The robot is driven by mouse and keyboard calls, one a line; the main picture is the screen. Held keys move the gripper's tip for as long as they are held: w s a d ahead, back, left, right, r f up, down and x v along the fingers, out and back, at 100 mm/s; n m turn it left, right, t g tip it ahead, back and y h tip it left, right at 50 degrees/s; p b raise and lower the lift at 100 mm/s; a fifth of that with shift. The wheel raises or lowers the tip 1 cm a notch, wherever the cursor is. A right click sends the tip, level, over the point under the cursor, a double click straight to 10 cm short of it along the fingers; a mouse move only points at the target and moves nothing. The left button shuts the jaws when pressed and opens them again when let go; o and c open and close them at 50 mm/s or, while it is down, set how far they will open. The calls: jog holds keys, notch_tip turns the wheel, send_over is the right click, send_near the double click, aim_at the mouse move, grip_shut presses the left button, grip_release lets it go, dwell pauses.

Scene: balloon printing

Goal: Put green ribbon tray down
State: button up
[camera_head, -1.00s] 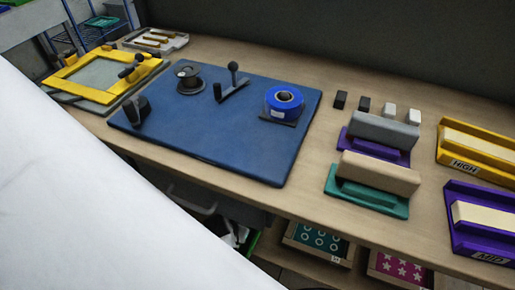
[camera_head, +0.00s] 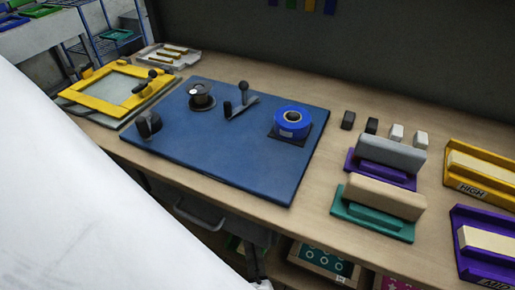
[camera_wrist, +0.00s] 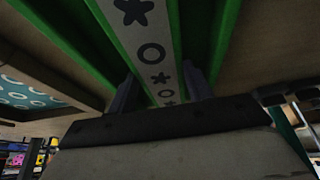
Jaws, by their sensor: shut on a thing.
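In the wrist view, the green ribbon tray (camera_wrist: 219,45) fills the upper middle, with green rails on both sides of a grey strip printed with dark flowers and rings. My gripper (camera_wrist: 163,92) is shut on it, with a finger on each side of the strip. The tray's far end and underside are hidden. In the head view I cannot make out the gripper or tray clearly; a large white part, probably my arm, covers the lower left.
Sample drawers (camera_head: 320,262) sit below. Bare wood (camera_head: 335,165) shows right of the mat.

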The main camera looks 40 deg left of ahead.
jog(key=shift+f, duration=0.1)
jog(key=o, duration=1.3)
jog(key=shift+r, duration=0.3)
jog(key=v, duration=0.2)
jog(key=shift+s+r, duration=0.2)
jog(key=shift+r, duration=0.1)
jog(key=s+d, duration=0.1)
jog(key=s, duration=0.3)
jog(key=s+d, duration=0.1)
jog(key=s, duration=0.2)
jog(key=s+d+b, duration=0.1)
jog(key=s, duration=0.3)
jog(key=shift+s, duration=0.35)
